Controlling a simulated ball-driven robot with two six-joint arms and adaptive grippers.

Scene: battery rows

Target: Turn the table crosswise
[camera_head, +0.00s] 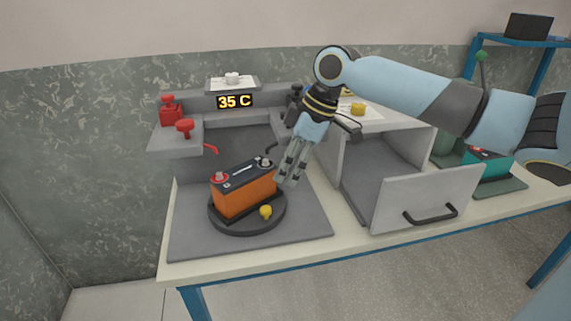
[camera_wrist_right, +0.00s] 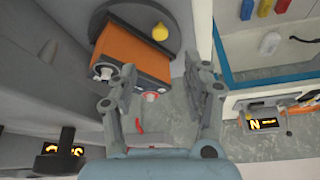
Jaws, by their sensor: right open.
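The round dark turntable (camera_head: 235,228) sits on a grey mat. An orange battery (camera_head: 245,195) with a black top stands on it, its long side slanting from lower left to upper right. A yellow knob (camera_head: 266,211) stands on the turntable's near right edge. My right gripper (camera_head: 287,177) is open, fingers pointing down, just right of the battery; I cannot tell whether it touches it. In the right wrist view the battery (camera_wrist_right: 135,52), turntable (camera_wrist_right: 165,12) and yellow knob (camera_wrist_right: 160,32) lie beyond the open fingers (camera_wrist_right: 163,68). My left gripper is not in view.
A grey station with a "35 C" display (camera_head: 235,101) and red clamps (camera_head: 184,127) stands behind the turntable. A teal battery (camera_head: 488,165) is further right. The mat's front (camera_head: 210,246) is clear.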

